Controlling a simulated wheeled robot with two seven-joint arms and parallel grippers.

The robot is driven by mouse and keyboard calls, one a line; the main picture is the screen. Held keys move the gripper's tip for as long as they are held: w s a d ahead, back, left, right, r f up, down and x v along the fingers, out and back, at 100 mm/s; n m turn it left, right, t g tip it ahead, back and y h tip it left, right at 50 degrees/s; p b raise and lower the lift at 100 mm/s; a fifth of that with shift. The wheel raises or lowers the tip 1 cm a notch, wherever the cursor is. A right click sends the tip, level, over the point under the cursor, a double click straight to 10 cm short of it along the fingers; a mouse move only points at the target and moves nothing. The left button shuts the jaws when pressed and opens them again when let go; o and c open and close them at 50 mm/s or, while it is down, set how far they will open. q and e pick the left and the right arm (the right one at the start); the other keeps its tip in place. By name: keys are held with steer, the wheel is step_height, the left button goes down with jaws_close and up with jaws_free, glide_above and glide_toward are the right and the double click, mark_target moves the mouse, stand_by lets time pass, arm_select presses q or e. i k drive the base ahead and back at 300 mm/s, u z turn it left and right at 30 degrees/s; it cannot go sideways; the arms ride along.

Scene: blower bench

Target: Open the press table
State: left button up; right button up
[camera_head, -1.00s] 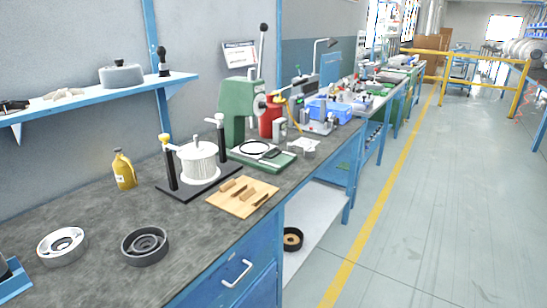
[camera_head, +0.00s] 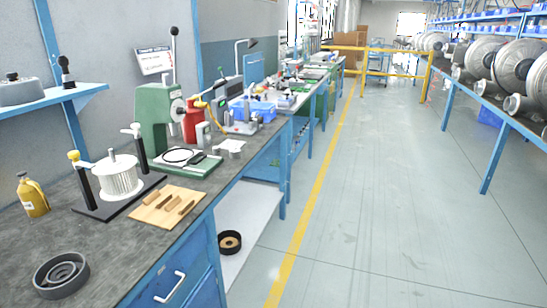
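A green arbor press (camera_head: 158,118) with a tall black-knobbed lever stands on the workbench (camera_head: 128,258). Its flat green base plate (camera_head: 203,165) carries a black ring (camera_head: 182,156). In front of it, a white ribbed cylinder (camera_head: 118,177) sits between two black posts on a black plate (camera_head: 98,208); one post has a yellow knob, the other a white one. I cannot tell which of these parts is the press table. Neither of my grippers is in view.
A yellow bottle (camera_head: 33,197), a dark ringed part (camera_head: 61,274) and a wooden board (camera_head: 168,207) with small blocks share the bench. A blue drawer (camera_head: 172,285) is below. The aisle (camera_head: 385,220) on the right is clear; large blowers (camera_head: 483,73) line its far side.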

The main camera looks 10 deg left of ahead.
mark_target(179, 157)
steer(key=z, duration=0.7)
steer(key=i, duration=2.7)
steer(key=u, duration=3.8)
